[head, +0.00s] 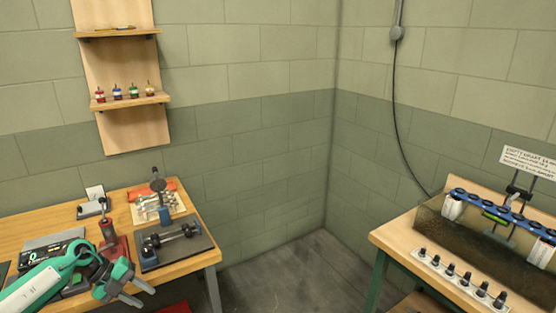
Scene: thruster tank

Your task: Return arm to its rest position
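My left arm (35,290), white and green, comes in from the lower left over the front of the wooden workbench. Its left gripper (147,298) is near the bench's front right corner, with its two grey fingers spread apart. Nothing shows between them. The fingers point right and down, in front of a dark mat (190,256) that holds a black shaft-like part (170,237). My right arm and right gripper are not in view.
The left workbench (30,233) carries a digital device (55,252), a red-handled tool (108,232) and a tray of small parts (172,210). A shelf board (127,103) holds small bottles. A tank (490,240) stands on the right table (400,243). Open floor (285,275) lies between.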

